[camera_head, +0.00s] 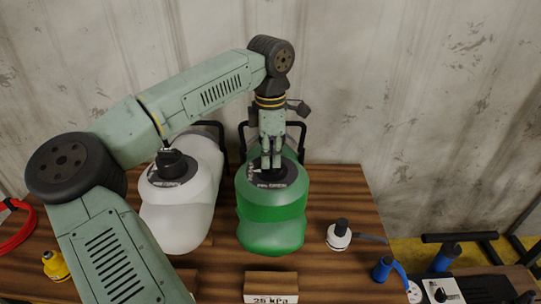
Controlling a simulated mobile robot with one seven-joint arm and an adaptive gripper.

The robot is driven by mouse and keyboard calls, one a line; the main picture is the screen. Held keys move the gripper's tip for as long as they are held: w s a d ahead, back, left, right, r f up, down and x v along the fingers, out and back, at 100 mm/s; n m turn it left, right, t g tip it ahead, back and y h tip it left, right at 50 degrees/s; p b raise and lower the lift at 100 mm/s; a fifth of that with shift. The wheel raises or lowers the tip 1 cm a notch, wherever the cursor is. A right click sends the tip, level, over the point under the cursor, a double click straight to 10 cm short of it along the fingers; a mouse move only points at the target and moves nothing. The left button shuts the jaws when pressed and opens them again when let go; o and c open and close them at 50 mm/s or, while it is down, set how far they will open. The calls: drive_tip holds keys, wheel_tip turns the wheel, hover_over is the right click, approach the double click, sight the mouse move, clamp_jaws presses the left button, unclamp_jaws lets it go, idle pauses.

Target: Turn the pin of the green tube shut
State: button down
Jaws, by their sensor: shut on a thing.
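The green tube (272,221) lies on the wooden table, its rounded end towards me. A dark round valve plate with small white lettering (272,174) sits on its top. My gripper (271,163) points straight down over this plate, its fingers close together and shut on the pin at the plate's middle. The fingers hide the pin almost wholly, so I cannot tell which way it is turned.
A white tube (182,206) with a black valve cap (171,162) lies left of the green one, partly behind my arm. A block marked 25 kPa (271,287) stands at the front. A white and black fitting (339,235) stands at right. A pump (445,290) is at lower right.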

drive_tip(key=shift+m, duration=0.7)
drive_tip(key=c, duration=1.7)
unclamp_jaws()
drive_tip(key=shift+r, duration=0.1)
wheel_tip(320, 180, up, 12)
drive_tip(key=shift+f, duration=0.1)
